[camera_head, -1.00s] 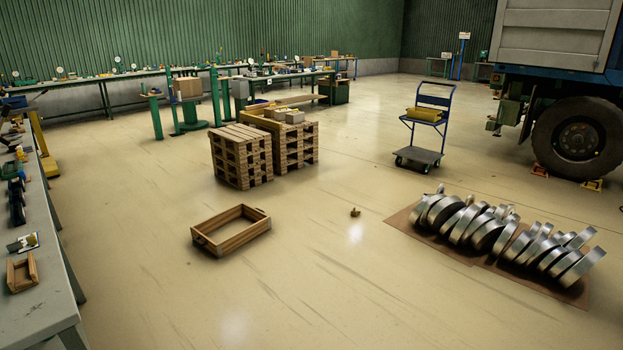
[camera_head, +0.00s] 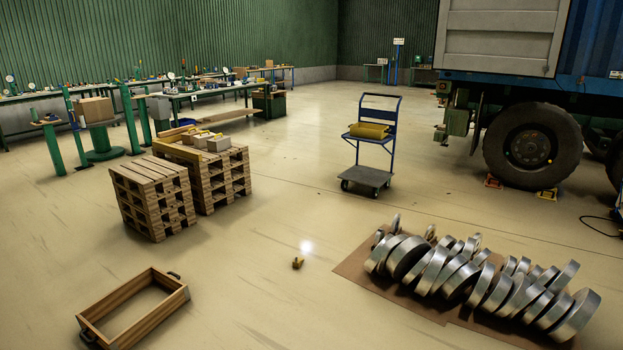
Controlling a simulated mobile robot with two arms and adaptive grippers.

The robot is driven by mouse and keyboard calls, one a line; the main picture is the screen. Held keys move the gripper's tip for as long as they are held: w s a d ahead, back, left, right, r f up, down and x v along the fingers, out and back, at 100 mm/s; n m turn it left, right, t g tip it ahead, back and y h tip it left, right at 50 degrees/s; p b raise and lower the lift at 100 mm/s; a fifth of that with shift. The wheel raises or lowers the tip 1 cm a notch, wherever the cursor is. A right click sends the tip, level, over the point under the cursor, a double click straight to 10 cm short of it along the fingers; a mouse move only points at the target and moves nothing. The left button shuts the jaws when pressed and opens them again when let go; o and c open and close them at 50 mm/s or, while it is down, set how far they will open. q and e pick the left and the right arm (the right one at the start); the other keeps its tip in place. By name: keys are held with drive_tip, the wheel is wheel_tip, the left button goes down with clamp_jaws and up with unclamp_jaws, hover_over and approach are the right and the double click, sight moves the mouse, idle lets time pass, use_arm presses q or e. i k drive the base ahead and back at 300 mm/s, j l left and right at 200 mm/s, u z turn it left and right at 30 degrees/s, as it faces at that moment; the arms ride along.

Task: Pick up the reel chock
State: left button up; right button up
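A small yellow-brown block (camera_head: 298,263), which looks like the reel chock, lies alone on the bare floor near the middle of the view. It is too small to make out its shape well. It sits left of the brown mat (camera_head: 352,268) and right of an open wooden frame (camera_head: 160,317), touching neither. Neither of my grippers is in view.
Several silvery coils (camera_head: 430,270) stand in rows on the mat. Stacked pallets (camera_head: 150,200) are at left. A blue hand trolley (camera_head: 366,176) stands behind. A truck wheel (camera_head: 530,147) with small chocks (camera_head: 493,182) is at right. The floor around the block is clear.

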sight(297, 263)
drive_tip(key=i, duration=2.3)
